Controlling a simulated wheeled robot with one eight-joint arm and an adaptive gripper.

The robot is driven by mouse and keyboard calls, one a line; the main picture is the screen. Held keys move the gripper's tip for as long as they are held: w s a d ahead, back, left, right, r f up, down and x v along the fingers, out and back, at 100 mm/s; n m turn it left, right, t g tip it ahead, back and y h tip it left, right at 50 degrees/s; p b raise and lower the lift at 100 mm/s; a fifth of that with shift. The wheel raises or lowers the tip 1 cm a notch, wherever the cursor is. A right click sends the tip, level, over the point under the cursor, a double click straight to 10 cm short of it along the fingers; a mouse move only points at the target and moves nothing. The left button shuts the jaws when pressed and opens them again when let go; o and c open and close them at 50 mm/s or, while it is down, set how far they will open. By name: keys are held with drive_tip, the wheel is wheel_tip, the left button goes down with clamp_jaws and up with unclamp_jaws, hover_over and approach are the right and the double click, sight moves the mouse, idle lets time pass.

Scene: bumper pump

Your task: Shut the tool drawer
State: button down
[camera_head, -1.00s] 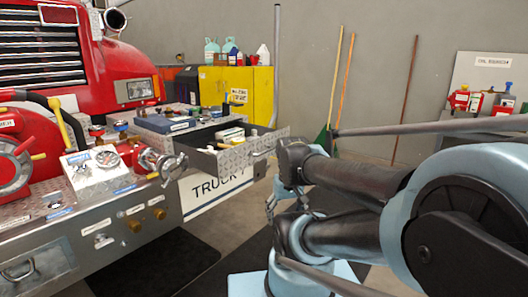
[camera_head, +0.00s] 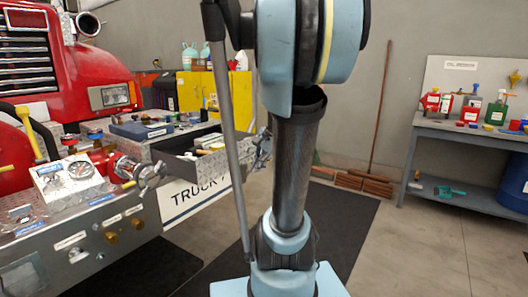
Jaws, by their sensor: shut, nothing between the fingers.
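The tool drawer (camera_head: 184,167) stands open, pulled out to the right from the diamond-plate bumper of the red truck. Light-coloured items lie inside it.
A blue case (camera_head: 142,130) lies on the bumper top beside the drawer. A control panel (camera_head: 70,178) with valves sits at left. A yellow cabinet (camera_head: 196,92) stands behind. At right is a workbench (camera_head: 470,131) with bottles. A broom (camera_head: 364,183) leans against the wall; the dark floor mat is clear.

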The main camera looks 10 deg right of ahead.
drive_tip(key=w+d+r+m+t+y, duration=0.1)
drive_tip(key=w+d+m+t, duration=0.1)
drive_tip(key=w+d+m, duration=0.65)
drive_tip(key=w+d+r+m+t+y, duration=0.1)
drive_tip(key=w+d+r+m+y, duration=0.1)
drive_tip(key=w+d+m, duration=0.9)
drive_tip(key=w+a+f+n, duration=0.5)
drive_tip(key=w+a+f, duration=0.2)
drive_tip(key=w+a, duration=0.2)
drive_tip(key=shift+w+a, duration=0.35)
drive_tip(key=shift+w, duration=0.5)
drive_tip(key=shift+w+f+t, duration=0.1)
drive_tip(key=shift+w+t, duration=0.05)
drive_tip(key=shift+t, duration=0.15)
